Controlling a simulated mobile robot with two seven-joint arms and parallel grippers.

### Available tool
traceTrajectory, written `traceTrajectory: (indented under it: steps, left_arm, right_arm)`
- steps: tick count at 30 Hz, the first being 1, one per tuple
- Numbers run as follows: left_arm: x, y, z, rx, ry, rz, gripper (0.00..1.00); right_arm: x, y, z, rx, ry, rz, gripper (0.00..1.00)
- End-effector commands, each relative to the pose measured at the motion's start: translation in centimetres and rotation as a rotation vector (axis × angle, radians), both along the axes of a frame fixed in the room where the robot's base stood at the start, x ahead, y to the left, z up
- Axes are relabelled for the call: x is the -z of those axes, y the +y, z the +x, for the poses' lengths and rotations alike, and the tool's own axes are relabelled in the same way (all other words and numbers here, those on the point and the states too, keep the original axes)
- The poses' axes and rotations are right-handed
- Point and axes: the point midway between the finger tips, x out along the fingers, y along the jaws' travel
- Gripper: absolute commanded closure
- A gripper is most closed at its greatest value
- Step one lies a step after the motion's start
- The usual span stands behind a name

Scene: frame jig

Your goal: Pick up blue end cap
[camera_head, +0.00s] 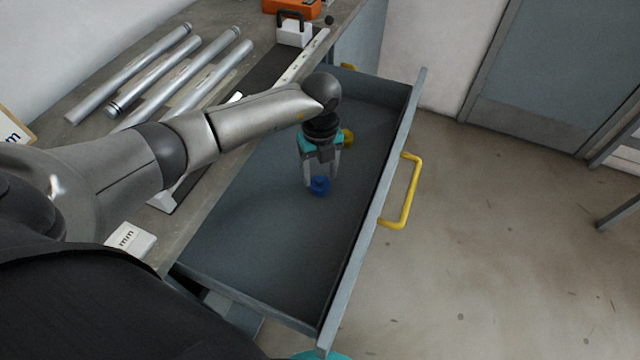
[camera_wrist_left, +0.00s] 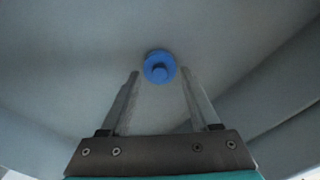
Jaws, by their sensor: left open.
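The blue end cap (camera_head: 319,186) lies in the open grey drawer (camera_head: 270,240). It is a small round disc with a raised middle stub. My left gripper (camera_head: 322,182) reaches down into the drawer over the cap, fingers open. In the left wrist view the cap (camera_wrist_left: 159,67) shows just beyond and between the two fingertips (camera_wrist_left: 160,82), with no finger visibly touching it. My right gripper is not in view.
The drawer front has a yellow handle (camera_head: 408,190). Several metal tubes (camera_head: 155,70) lie on the bench at left. The drawer's near part is empty.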

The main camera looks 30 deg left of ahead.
Motion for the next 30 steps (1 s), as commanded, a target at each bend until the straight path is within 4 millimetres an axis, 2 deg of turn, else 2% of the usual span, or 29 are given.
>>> traceTrajectory:
  steps: [3, 10, 26, 30]
  left_arm:
    - [0.99, 0.01, -0.02, 0.001, 0.000, 0.000, 0.38]
    - [1.00, 0.03, 0.00, 0.001, 0.000, 0.000, 0.38]
    - [0.98, 0.03, 0.00, 0.000, 0.000, 0.000, 0.97]
    - [0.98, 0.03, 0.00, 0.000, 0.000, 0.000, 1.00]
  right_arm:
    - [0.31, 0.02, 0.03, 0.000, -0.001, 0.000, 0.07]
    - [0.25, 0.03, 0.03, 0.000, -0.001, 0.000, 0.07]
    - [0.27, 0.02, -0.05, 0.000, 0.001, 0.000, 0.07]
    - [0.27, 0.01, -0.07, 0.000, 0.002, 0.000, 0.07]
